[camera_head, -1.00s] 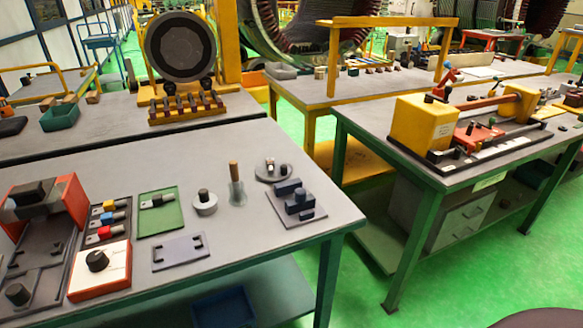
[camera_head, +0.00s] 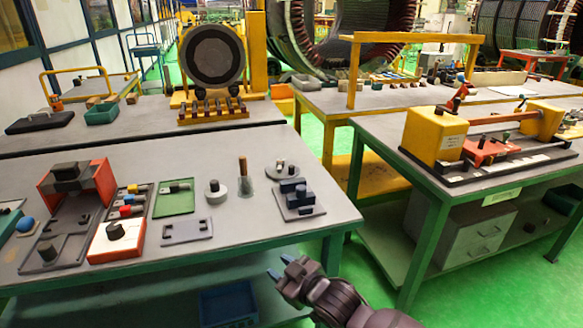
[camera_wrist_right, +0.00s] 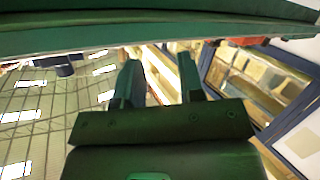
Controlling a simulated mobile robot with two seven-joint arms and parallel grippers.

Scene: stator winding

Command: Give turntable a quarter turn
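A low round grey disc (camera_head: 283,170) with small upright pegs lies near the back right of the front grey table; it may be the turntable, but I cannot be sure. A large dark upright wheel (camera_head: 213,56) stands in a yellow frame on the table behind. My right gripper (camera_head: 279,267) is in front of the front table's near edge, well short of the disc, its fingers apart with nothing between them. In the right wrist view its two fingers (camera_wrist_right: 158,80) also show apart and empty, beneath a green table edge. My left gripper is out of view.
A dark block fixture (camera_head: 299,200) stands between the disc and the table's near edge. A grey ring (camera_head: 216,193) and a wooden-handled tool in a clear cup (camera_head: 244,180) stand left of it. A second green-legged table (camera_head: 400,150) is to the right, across a gap.

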